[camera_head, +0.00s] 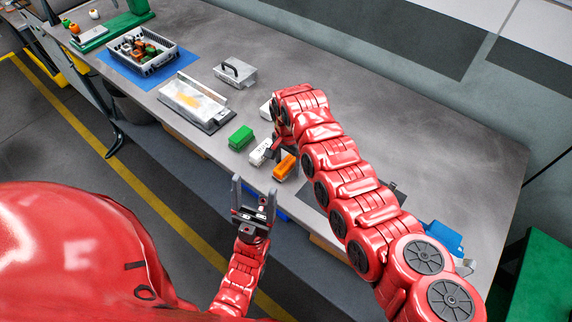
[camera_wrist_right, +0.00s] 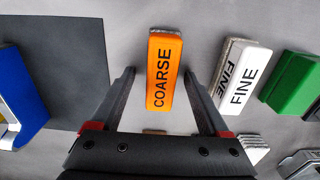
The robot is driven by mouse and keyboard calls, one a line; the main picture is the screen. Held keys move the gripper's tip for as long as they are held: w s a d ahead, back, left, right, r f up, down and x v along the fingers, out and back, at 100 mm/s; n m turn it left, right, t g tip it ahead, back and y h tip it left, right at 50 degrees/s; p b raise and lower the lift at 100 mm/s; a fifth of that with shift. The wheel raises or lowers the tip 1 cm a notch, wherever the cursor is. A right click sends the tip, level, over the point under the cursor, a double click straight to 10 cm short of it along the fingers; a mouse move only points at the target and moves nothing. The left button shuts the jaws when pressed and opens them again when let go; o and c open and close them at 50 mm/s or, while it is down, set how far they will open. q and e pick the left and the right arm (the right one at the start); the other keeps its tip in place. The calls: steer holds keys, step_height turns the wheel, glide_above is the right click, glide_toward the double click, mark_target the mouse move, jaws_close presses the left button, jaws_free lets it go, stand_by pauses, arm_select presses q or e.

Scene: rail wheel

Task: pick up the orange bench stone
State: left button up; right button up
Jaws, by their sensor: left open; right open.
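The orange bench stone (camera_head: 285,167), lettered COARSE, lies on the grey bench near its front edge. In the right wrist view the orange stone (camera_wrist_right: 164,75) is upright in the picture, centred between my right gripper's fingers. My right gripper (camera_wrist_right: 159,72) is open, with a finger to each side of the stone and a visible gap on both sides. How far its fingertips are above the bench is unclear. In the head view my right arm partly hides that gripper. My left gripper (camera_head: 254,186) is open and empty, in front of the bench edge.
A white stone (camera_wrist_right: 243,78) lettered FINE lies right of the orange one in the wrist view, then a green block (camera_wrist_right: 293,84). A dark mat (camera_wrist_right: 62,65) and a blue item (camera_wrist_right: 15,95) are left. A tray (camera_head: 194,101) and grey box (camera_head: 235,74) are farther off.

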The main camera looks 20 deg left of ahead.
jaws_close()
steer(key=shift+r, duration=0.1)
stand_by(0.4)
